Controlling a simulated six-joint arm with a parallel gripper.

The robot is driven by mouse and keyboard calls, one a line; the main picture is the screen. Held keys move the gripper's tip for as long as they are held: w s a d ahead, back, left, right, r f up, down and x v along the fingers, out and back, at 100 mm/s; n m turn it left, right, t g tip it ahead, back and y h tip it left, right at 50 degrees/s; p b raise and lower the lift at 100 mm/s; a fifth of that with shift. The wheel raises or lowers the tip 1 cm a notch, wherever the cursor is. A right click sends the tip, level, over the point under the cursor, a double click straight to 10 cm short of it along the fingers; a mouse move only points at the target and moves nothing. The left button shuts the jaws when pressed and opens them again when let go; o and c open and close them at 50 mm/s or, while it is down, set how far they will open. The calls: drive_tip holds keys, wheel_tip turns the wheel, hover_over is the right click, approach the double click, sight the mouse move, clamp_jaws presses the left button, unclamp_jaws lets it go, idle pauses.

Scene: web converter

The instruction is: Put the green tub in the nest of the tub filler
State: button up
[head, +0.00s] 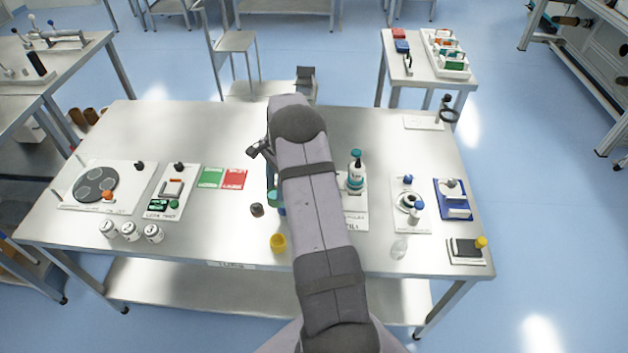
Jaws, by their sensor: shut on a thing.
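My gripper (272,188) is mostly hidden behind my own arm. A dark part of it shows at the arm's left edge, above the table. A green tub (277,200) shows partly beside it, and my gripper appears shut on it. The lower contact of the tub is hard to make out. The tub filler (356,178), with a teal and white bottle, stands on a white plate just right of my arm. My arm covers the left part of this plate, and I cannot see the nest.
A yellow tub (278,242) and a dark tub (257,210) stand left of my arm. Green (211,178) and red (235,179) squares lie farther left, beside the switch plate (171,190). White cans (131,231) stand front left. A clear bottle (399,247) stands front right.

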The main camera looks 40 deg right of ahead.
drive_tip(key=d+r+n+b, duration=0.1)
drive_tip(key=d+r+n, duration=0.2)
drive_tip(key=n, duration=0.4)
drive_tip(key=s+d+r+n+g+h+b, duration=0.1)
drive_tip(key=d+r+n+b, duration=0.1)
drive_tip(key=n, duration=0.5)
drive_tip(key=d+r+n+g+h+b, duration=0.1)
drive_tip(key=d+r+n+b, duration=0.1)
drive_tip(key=d+r+n, duration=0.2)
drive_tip(key=shift+s+d+r+n, duration=0.15)
drive_tip(key=shift+d+n, duration=0.5)
drive_tip(key=shift+n, duration=0.1)
drive_tip(key=shift+s+d+r+n, duration=0.1)
drive_tip(key=shift+d+r+n, duration=0.05)
drive_tip(key=shift+d+n, duration=0.55)
drive_tip(key=s+d+f+n+t+h+b, duration=0.1)
drive_tip(key=s+d+f+n+b, duration=0.3)
drive_tip(key=n, duration=0.8)
drive_tip(key=shift+s+d+f+h+b, duration=0.15)
drive_tip(key=shift+s+f+h+b, duration=0.15)
drive_tip(key=shift+f+b, duration=0.5)
drive_tip(key=shift+n, duration=0.25)
drive_tip(key=shift+f+p, duration=1.05)
drive_tip(key=shift+f, duration=2.25)
drive_tip(key=shift+c, duration=0.2)
drive_tip(key=shift+f, duration=0.1)
drive_tip(key=shift+f+p, duration=0.55)
drive_tip(key=shift+f, duration=1.2)
